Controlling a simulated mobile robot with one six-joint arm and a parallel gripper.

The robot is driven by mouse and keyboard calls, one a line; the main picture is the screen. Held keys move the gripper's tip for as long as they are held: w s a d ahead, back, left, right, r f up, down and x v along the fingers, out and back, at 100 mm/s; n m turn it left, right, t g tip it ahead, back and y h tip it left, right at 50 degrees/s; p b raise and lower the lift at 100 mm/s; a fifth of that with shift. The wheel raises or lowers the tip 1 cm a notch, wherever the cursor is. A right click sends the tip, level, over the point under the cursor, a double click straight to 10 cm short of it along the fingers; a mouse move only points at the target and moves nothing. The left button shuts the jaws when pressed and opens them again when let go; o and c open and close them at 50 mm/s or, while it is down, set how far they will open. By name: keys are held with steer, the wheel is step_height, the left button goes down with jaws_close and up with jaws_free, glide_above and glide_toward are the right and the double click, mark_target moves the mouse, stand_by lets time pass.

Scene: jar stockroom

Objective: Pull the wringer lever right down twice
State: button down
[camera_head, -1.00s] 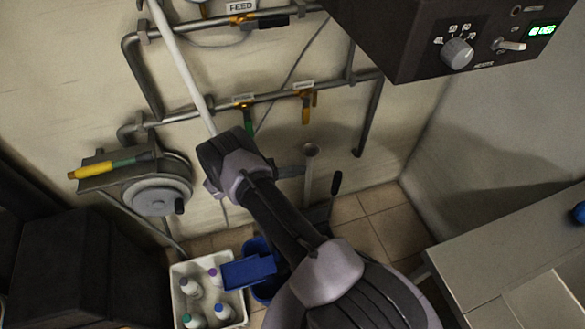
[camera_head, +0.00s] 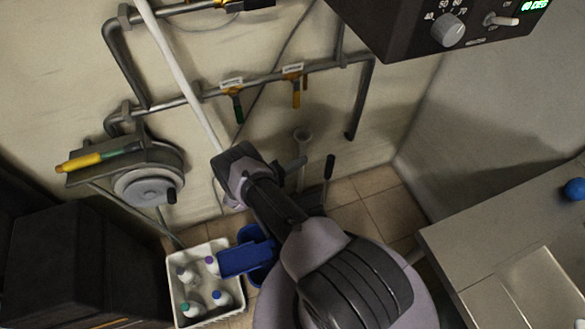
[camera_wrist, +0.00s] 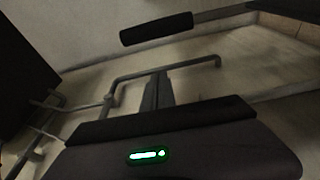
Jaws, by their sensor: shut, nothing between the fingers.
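The wringer lever, with a black grip (camera_head: 330,166), stands nearly upright on a thin rod behind my arm in the head view. The blue wringer (camera_head: 246,258) and blue bucket (camera_head: 257,273) show low in the middle, partly hidden by my arm. In the wrist view the lever's black grip (camera_wrist: 156,28) lies across the top, its grey rod running off to the right. My gripper (camera_wrist: 157,86) is shut and empty, below the grip in that picture and apart from it. In the head view my gripper (camera_head: 293,164) is left of the lever.
A white crate (camera_head: 174,292) with several bottles stands left of the bucket. Pipes with valves (camera_head: 232,90) and a hose reel (camera_head: 150,185) are on the wall. A dark control box (camera_head: 400,30) hangs at upper right. A grey counter (camera_head: 470,235) stands at right.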

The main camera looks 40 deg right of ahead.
steer(key=s+d, duration=0.4)
steer(key=shift+s, duration=0.1)
stand_by(0.4)
